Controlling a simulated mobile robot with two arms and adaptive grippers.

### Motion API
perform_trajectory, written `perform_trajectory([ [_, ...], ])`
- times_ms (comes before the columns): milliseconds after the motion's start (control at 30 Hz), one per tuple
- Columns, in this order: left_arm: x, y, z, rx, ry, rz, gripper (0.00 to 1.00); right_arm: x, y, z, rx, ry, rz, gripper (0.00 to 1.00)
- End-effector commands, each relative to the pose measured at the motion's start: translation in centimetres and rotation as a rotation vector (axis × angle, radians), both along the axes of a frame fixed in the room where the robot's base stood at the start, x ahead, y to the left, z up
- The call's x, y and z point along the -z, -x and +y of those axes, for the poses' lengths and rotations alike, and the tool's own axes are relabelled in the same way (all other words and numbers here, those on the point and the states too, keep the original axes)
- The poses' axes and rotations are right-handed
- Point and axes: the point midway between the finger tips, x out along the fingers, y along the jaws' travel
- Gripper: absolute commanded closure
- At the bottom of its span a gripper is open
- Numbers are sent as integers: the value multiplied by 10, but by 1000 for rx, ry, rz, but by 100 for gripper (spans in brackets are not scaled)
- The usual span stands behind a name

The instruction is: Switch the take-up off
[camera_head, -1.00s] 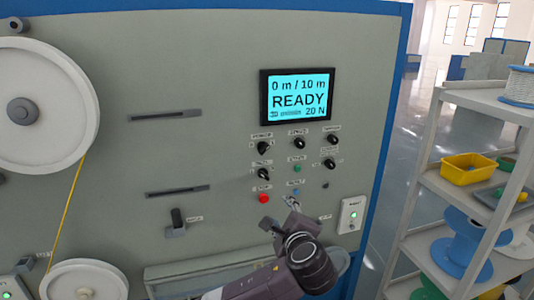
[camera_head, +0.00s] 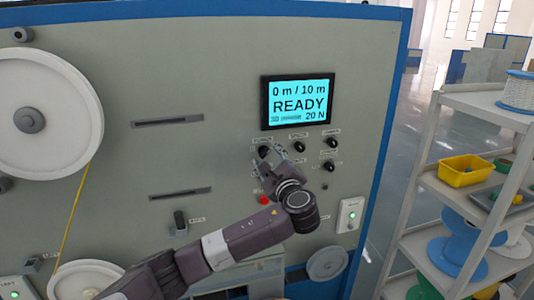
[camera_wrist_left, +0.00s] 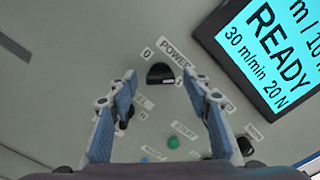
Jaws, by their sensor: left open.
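The control panel (camera_head: 232,100) carries several black rotary knobs under a cyan screen (camera_head: 300,102) reading READY. My left gripper (camera_head: 268,153) is open and empty at the upper-left knob. In the left wrist view that knob (camera_wrist_left: 160,73) is labelled POWER, with 0 and 1 marks, and appears between and beyond the open fingertips; contact cannot be told. Other knobs show at the upper middle (camera_head: 299,147), upper right (camera_head: 331,142) and below it (camera_head: 330,166). The take-up label is not readable. The gripper hides the panel's middle-left controls. My right gripper is not in view.
A red button (camera_head: 264,199) sits just below my left gripper. A green button (camera_wrist_left: 173,142) is below the POWER knob in the wrist view. White wheels (camera_head: 45,115) with yellow cable are at left. A shelf rack (camera_head: 440,186) with spools stands at right.

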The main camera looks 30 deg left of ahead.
Motion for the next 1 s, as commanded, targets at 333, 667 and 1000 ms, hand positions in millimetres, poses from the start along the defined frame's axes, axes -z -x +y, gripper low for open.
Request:
perform_trajectory([
  [333,1,-1,1,1,1,0,64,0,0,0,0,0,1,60],
  [667,1,-1,1,1,2,1,97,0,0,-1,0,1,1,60],
  [1000,5,-1,0,1,44,-48,97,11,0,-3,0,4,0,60],
])
